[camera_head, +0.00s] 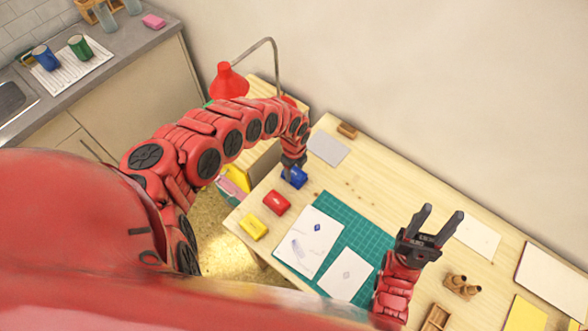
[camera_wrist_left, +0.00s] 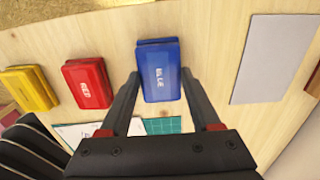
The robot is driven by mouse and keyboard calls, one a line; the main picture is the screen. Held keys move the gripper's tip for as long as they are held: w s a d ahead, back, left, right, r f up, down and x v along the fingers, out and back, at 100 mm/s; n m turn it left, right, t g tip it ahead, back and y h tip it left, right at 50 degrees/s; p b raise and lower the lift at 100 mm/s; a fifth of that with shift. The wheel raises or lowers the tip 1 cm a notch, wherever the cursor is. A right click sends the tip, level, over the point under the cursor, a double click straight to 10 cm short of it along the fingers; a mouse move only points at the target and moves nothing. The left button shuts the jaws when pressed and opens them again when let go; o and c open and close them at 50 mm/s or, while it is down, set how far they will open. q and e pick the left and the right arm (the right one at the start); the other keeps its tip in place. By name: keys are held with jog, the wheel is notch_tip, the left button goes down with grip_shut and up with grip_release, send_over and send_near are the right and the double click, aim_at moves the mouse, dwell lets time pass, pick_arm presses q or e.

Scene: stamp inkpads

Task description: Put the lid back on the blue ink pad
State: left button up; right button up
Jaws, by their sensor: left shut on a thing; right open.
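The blue ink pad (camera_head: 295,177) is near the table's left end, under my left gripper (camera_head: 292,162). In the left wrist view, its blue lid (camera_wrist_left: 158,72), labelled BLUE, lies over the base, whose far edge just shows. I cannot tell whether the lid is fully seated. My left gripper (camera_wrist_left: 160,82) points down with one finger on each side of the lid and is shut on it.
A red ink pad (camera_head: 276,202) and a yellow ink pad (camera_head: 253,226) lie beside the blue one. A grey sheet (camera_head: 328,148) lies behind it. The green cutting mat (camera_head: 340,218) carries stamped papers. A red lamp (camera_head: 229,82) stands at the back left.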

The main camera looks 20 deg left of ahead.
pick_arm(q)
jog(key=shift+f+b, duration=0.45)
jog(key=shift+f, duration=0.1)
dwell(1.4)
jog(key=o, duration=1.4)
jog(key=shift+r+p, duration=3.15)
jog(key=shift+r, duration=0.45)
jog(key=shift+f, duration=0.1)
jog(key=shift+c, duration=0.3)
grip_shut()
